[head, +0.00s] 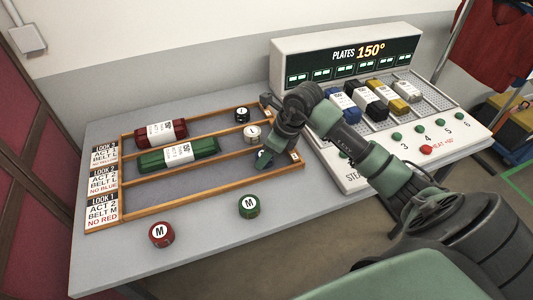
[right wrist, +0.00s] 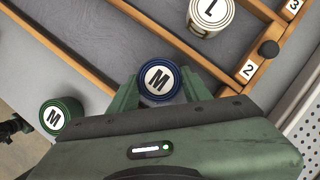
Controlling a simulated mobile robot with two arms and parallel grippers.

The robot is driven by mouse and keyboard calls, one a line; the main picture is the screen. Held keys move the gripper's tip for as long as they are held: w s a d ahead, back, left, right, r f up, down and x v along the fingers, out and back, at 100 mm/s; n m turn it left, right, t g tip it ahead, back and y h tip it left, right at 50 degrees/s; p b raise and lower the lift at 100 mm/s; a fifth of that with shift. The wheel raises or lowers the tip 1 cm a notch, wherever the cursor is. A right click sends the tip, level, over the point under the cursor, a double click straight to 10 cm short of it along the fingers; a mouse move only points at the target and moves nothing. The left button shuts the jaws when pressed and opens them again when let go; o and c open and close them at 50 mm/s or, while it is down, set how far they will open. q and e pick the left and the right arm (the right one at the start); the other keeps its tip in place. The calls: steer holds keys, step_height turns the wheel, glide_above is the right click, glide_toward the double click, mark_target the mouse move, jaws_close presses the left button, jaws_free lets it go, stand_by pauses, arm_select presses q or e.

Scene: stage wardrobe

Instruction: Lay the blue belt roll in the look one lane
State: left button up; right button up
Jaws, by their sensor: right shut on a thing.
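The blue belt roll (right wrist: 158,80), marked M, is between the fingers of my right gripper (right wrist: 160,88). In the head view the right gripper (head: 266,158) is at the right end of the look one lane (head: 205,183), the front lane of the wooden rack. The roll (head: 261,154) is mostly hidden there behind the gripper. Whether it touches the lane floor I cannot tell. The look one lane is otherwise bare, with its sign (head: 103,214) at the left end. My left gripper is not in view.
A red M roll (head: 161,235) and a green M roll (head: 249,206) stand in front of the rack. A white L roll (head: 251,134) and green bundle (head: 180,152) lie in look two; a dark roll (head: 242,114) and red bundle (head: 160,132) in look three. The steamer (head: 345,60) stands right.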

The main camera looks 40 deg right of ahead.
steer(key=o, duration=1.5)
steer(key=shift+f, duration=0.1)
steer(key=shift+c, duration=0.2)
steer(key=b+v, duration=0.1)
steer(key=v, duration=1.1)
steer(key=shift+w, duration=0.1)
